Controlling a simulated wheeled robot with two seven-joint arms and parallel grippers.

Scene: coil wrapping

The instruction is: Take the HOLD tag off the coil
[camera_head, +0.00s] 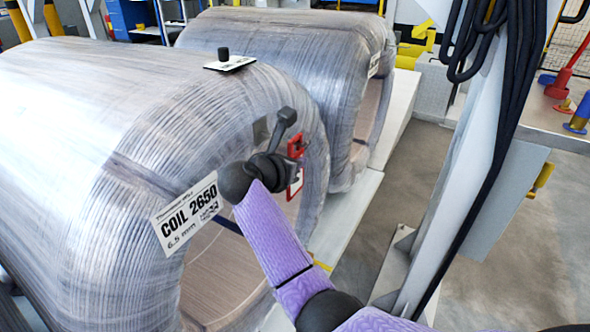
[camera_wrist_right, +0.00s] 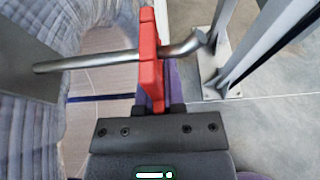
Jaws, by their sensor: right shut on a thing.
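The wrapped coil (camera_head: 90,130) labelled COIL 2650 fills the left of the head view. The HOLD tag (camera_head: 296,183) is red with a white face and hangs by the coil's open end; its lettering cannot be read. My right gripper (camera_head: 296,150) is shut on the tag's upper red part. In the right wrist view the red tag (camera_wrist_right: 151,62) is seen edge-on, upright between the fingers. A grey metal rod (camera_wrist_right: 90,62) runs from a plate beside the coil wrap past or through the tag, and its bent end shows on the right. My left gripper is not in view.
A second wrapped coil (camera_head: 300,60) stands behind. A grey upright post (camera_head: 450,170) with black cables stands close to the right of my arm. A white card with a black knob (camera_head: 229,62) lies on top of the near coil. Floor between coils and post is clear.

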